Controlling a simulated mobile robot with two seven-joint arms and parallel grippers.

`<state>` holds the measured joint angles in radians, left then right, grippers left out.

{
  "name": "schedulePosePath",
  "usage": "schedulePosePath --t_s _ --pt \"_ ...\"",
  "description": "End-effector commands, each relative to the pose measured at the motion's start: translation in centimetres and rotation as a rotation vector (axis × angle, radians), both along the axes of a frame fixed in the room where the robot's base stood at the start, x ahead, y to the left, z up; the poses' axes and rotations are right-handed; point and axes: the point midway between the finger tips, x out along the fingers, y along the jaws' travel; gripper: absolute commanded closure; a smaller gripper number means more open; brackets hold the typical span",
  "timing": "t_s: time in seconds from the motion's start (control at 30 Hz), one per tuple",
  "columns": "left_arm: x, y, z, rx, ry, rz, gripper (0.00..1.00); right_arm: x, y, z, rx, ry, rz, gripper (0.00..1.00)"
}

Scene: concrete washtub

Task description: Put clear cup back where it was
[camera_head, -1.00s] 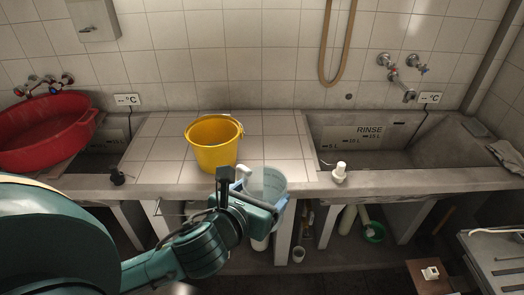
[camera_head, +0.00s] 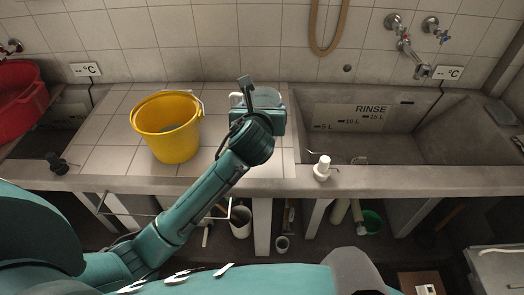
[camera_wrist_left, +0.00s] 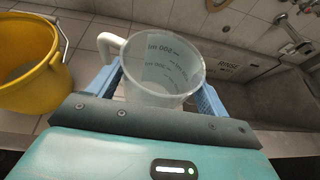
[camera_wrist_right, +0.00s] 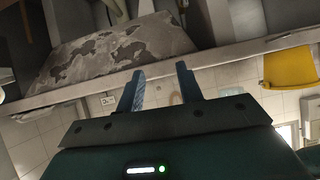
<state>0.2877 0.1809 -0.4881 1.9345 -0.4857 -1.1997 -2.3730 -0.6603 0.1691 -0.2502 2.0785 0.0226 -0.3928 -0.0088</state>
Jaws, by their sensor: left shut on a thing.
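The clear cup (camera_wrist_left: 160,68) is a see-through measuring jug with a white handle and volume marks. In the left wrist view it sits upright between the two blue fingers of my left gripper (camera_wrist_left: 162,92), which is shut on it. In the head view my left gripper (camera_head: 262,100) is over the tiled counter (camera_head: 110,152), between the yellow bucket and the rinse basin. The cup (camera_head: 238,98) is mostly hidden there behind the gripper. Whether its base touches the tiles I cannot tell. My right gripper (camera_wrist_right: 160,85) is open and empty in the right wrist view.
The yellow bucket (camera_head: 168,138) stands left of my left gripper and holds some liquid. The rinse basin (camera_head: 370,147) is on the right, with a white bottle (camera_head: 322,168) on its front ledge. A red tub (camera_head: 18,100) is at far left. Tiles behind the bucket are clear.

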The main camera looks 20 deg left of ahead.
Motion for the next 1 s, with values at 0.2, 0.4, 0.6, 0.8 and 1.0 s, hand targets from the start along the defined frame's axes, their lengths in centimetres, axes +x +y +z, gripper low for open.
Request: schedulePosePath --t_s 0.2,0.4,0.6,0.8,1.0 --pt "0.3 -0.2 -3.0 0.000 0.007 0.002 0.93 -0.3 0.1 -0.6 0.003 0.002 0.004 0.64" --pt "0.3 -0.2 -6.0 0.000 0.004 0.002 0.93 -0.4 0.4 -0.6 0.009 -0.006 0.011 0.64" --pt "0.3 -0.2 -7.5 0.000 0.003 0.002 0.93 -0.4 0.4 -0.7 0.007 -0.009 0.016 0.64" --pt "0.3 -0.2 -10.1 -0.001 0.003 0.001 0.93 -0.3 0.6 -0.9 0.009 -0.018 0.025 0.64" --pt "0.3 -0.2 -10.0 -0.001 0.001 0.000 0.93 -0.1 0.8 -0.3 0.012 -0.031 0.029 0.64"
